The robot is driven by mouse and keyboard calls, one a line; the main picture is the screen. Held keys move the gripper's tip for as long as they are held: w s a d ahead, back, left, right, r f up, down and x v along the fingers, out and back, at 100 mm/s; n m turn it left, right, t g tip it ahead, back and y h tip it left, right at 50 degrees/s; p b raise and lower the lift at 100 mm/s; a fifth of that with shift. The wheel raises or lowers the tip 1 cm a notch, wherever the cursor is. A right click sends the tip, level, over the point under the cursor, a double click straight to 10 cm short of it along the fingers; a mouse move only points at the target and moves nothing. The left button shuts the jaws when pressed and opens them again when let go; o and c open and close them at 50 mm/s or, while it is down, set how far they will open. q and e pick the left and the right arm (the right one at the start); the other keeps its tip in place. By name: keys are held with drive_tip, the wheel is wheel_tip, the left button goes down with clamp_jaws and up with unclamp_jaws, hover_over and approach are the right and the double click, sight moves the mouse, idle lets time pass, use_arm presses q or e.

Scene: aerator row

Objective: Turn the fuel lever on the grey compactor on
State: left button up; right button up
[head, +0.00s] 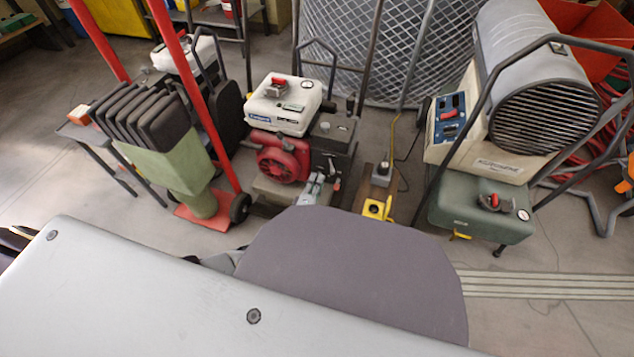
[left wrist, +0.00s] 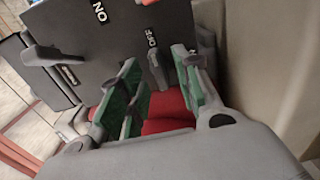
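The compactor (head: 285,108) stands at the centre of the head view, with a white tank on top, a red engine part and a dark grey panel box (head: 338,135). In the left wrist view the panel (left wrist: 120,40) carries an ON label and an OFF label. A short grey lever (left wrist: 157,70) sits beside OFF. My left gripper (head: 318,188) is at the front of the panel box; in its wrist view (left wrist: 155,62) it is open, its green-padded fingers on either side of the grey lever, with gaps visible. Contact cannot be told. My right gripper is not in view.
A second dark lever (left wrist: 52,58) stands left on the panel in the wrist view. A heater on a green tank (head: 480,210) stands right, a red-framed machine (head: 165,140) left. A yellow-handled tool (head: 380,185) is close right of the compactor. My own arm covers the lower foreground.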

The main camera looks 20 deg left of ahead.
use_arm(q)
drive_tip(key=shift+w, duration=0.8)
clamp_jaws()
